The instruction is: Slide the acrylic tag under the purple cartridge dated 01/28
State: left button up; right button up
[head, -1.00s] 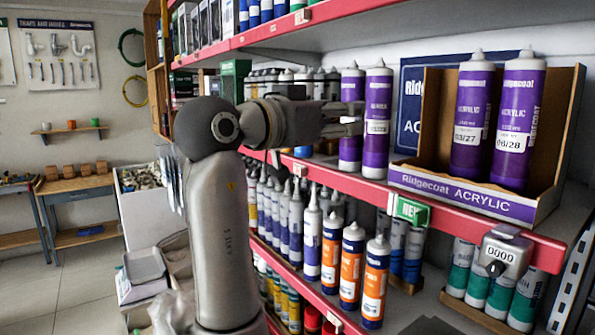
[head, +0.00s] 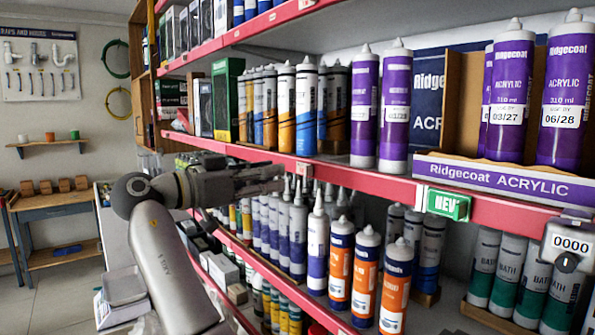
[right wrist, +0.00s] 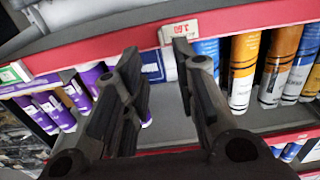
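Two loose purple cartridges stand upright on the shelf; the right one (head: 396,105) has a date label that seems to end in 1/28, its first digit unclear. The left one (head: 364,108) shows no readable date. Purple cartridges also show at left in the right wrist view (right wrist: 92,78). A small white tag with red print (head: 304,171) is on the red shelf rail, also in the right wrist view (right wrist: 180,32); I cannot tell whether it is the acrylic tag. My right gripper (head: 272,180) is in front of the rail, left of this tag, open and empty (right wrist: 157,62). My left gripper is out of view.
A Ridgecoat ACRYLIC display box (head: 500,180) at right holds purple cartridges dated 03/27 and 06/28. A green NEW tag (head: 447,203) hangs on the rail. Yellow and blue cartridges (head: 307,105) stand left of the loose purple pair.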

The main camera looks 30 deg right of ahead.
aim_at(305, 170)
jog(key=d, duration=0.1)
jog(key=d+p, duration=0.1)
jog(key=d, duration=0.3)
jog(key=shift+w+d+p, duration=0.25)
jog(key=shift+w+p, duration=0.1)
jog(key=shift+d+p, duration=0.4)
jog(key=shift+d, duration=0.85)
jog(key=shift+w+d, duration=0.1)
jog(key=shift+d, duration=0.05)
jog(key=shift+f, duration=0.1)
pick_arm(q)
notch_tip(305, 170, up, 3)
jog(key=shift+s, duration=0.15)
pick_arm(e)
grip_shut()
